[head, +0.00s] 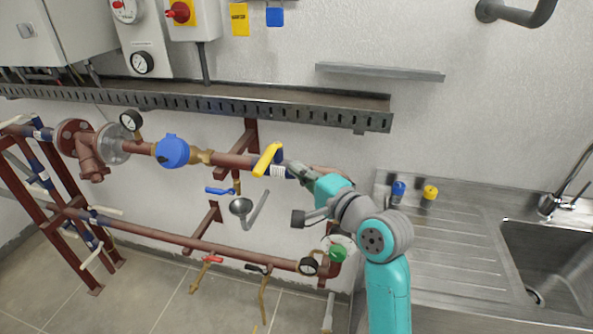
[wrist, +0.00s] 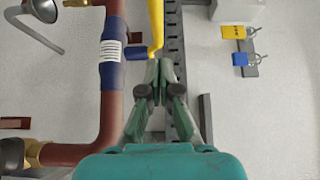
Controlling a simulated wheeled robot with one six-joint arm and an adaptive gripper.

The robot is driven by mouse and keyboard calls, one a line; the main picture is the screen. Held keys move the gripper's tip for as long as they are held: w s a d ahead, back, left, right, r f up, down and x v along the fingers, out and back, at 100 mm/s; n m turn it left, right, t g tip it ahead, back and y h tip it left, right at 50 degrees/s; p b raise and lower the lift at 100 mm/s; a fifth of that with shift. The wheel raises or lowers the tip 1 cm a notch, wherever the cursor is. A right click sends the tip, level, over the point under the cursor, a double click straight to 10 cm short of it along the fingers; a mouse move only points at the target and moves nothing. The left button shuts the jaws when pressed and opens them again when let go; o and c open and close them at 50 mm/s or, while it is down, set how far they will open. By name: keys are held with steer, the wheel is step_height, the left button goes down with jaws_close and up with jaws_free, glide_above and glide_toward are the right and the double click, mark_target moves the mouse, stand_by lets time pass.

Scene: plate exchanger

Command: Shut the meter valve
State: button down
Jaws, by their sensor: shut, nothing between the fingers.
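The meter valve's yellow lever (head: 267,160) sits on the upper red-brown pipe, right of the round blue meter (head: 172,151). In the head view the lever slants up to the right. In the wrist view the yellow lever (wrist: 156,25) runs roughly alongside the pipe, beside a blue-wrapped section with a white label. My gripper (head: 289,164) is just right of the lever. In the wrist view my gripper (wrist: 160,66) is shut and empty, its fingertips right by the lever's bent end. I cannot tell whether they touch it.
A perforated cable tray (head: 220,104) runs along the wall above the pipe. A small blue-handled valve (head: 220,191) and a grey funnel (head: 241,207) are below. A steel sink counter (head: 455,225) stands at the right. Yellow and blue tags hang on the wall.

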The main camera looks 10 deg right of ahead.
steer(key=a+v, duration=0.1)
steer(key=v, duration=0.8)
steer(key=s+d+f+n+h, duration=0.1)
steer(key=s+f+h, duration=0.2)
steer(key=s+f, duration=0.65)
steer(key=s+d+f+n+h, duration=0.1)
steer(key=s+d+f+h, duration=0.15)
steer(key=s+f, duration=0.65)
steer(key=s+f+n, duration=0.2)
steer(key=s+n, duration=0.1)
steer(key=s, duration=0.4)
steer(key=s+f+n+g+h, duration=0.1)
steer(key=s+n, duration=0.3)
steer(key=s, duration=0.4)
steer(key=s+f+n+h, duration=0.1)
steer(key=s+f+n, duration=0.2)
steer(key=s, duration=0.5)
steer(key=shift+a+n, duration=0.2)
steer(key=shift+n, duration=0.2)
steer(key=shift+s+f, duration=0.1)
steer(key=shift+s, duration=0.05)
